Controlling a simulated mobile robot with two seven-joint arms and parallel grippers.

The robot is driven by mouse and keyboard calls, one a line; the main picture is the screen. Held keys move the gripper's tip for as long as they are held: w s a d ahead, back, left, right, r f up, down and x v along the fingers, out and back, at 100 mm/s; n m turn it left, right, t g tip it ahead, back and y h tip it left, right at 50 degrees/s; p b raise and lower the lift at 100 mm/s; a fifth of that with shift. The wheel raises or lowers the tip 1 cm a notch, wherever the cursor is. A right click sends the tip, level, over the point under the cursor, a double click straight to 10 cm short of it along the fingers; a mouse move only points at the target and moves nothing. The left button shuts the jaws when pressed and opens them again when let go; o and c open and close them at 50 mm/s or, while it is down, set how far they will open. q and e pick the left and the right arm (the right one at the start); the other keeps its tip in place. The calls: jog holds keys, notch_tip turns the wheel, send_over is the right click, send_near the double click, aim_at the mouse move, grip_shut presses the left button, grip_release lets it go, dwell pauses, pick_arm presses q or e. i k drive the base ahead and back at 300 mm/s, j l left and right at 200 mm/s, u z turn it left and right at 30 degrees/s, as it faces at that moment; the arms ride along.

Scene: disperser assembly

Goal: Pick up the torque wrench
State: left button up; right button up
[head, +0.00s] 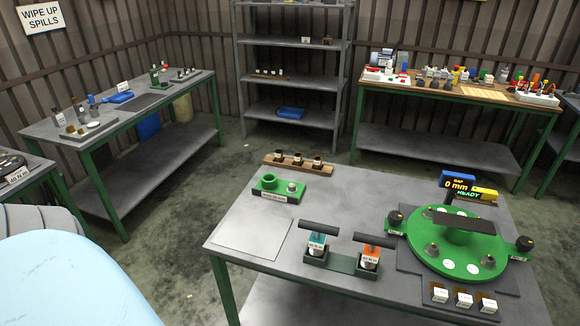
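Two T-handled tools that look like torque wrenches stand upright in a dark green holder (341,263) near the front of the middle table. The left one is a teal wrench (317,239) with a dark crossbar handle. The right one is an orange wrench (371,254) with a similar dark handle. Both carry small white labels, too small to read surely. Neither of my grippers is in view, and nothing touches the wrenches.
Right of the holder is a green round fixture (457,264) with a display reading 0 mm and READY. White labelled blocks (463,299) sit in front of it. A flat grey plate (252,238), a green block (278,189) and a wooden rack (297,167) lie left and behind.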

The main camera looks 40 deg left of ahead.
aim_at(317, 240)
jog(key=u, duration=1.15)
